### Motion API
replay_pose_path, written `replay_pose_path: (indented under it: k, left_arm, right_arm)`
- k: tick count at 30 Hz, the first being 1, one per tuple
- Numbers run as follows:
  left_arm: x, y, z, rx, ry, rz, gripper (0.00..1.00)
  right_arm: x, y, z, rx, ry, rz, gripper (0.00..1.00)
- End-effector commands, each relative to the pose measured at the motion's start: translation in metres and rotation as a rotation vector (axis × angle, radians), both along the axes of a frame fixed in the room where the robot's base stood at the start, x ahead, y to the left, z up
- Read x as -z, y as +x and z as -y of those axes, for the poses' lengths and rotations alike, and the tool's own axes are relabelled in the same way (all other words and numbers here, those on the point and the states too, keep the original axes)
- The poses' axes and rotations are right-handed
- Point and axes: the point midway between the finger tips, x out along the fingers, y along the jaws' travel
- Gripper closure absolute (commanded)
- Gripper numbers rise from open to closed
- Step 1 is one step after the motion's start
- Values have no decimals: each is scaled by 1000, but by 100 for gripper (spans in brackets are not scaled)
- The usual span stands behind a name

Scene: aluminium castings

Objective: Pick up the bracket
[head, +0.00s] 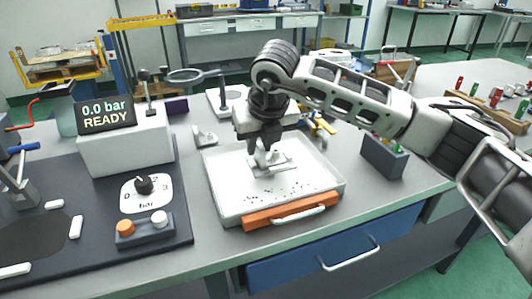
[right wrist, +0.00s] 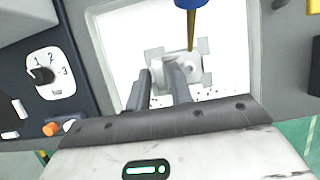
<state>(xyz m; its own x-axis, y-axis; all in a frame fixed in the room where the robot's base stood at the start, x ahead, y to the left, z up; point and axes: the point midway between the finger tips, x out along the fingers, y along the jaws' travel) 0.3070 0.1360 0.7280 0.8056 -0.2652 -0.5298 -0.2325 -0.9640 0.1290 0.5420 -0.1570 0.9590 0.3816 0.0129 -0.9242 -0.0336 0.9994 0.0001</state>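The bracket (head: 280,163), a pale grey metal casting with a flat base and a raised part, lies in the white tray (head: 225,205). My right gripper (head: 262,153) points down just above and at it. The two fingers are apart. In the right wrist view the bracket (right wrist: 202,70) lies beyond the fingertips of my right gripper (right wrist: 158,78), and the right finger covers part of it. I cannot tell whether the fingers touch it. My left gripper is not in view.
Dark specks lie in the tray. An orange piece with a pale handle (head: 285,216) is at its front edge. Another small metal part (head: 205,137) lies left of the tray. The pressure box (head: 125,145) is farther left; a grey bin (head: 384,157) is right. A blue-and-gold pointed object (right wrist: 189,18) overhangs the tray.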

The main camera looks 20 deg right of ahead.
Motion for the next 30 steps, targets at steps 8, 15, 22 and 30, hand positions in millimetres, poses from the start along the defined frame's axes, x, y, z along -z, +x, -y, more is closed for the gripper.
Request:
replay_pose_path:
  k: [8,15,22,30]
  left_arm:
    - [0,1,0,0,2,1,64]
    - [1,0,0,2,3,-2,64]
    - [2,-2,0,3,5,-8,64]
    - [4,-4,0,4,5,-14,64]
  right_arm:
    - [12,5,0,-1,0,1,78]
    - [12,5,0,-1,0,1,100]
    - [11,5,0,-1,0,2,100]
    - [-3,6,0,0,1,4,100]
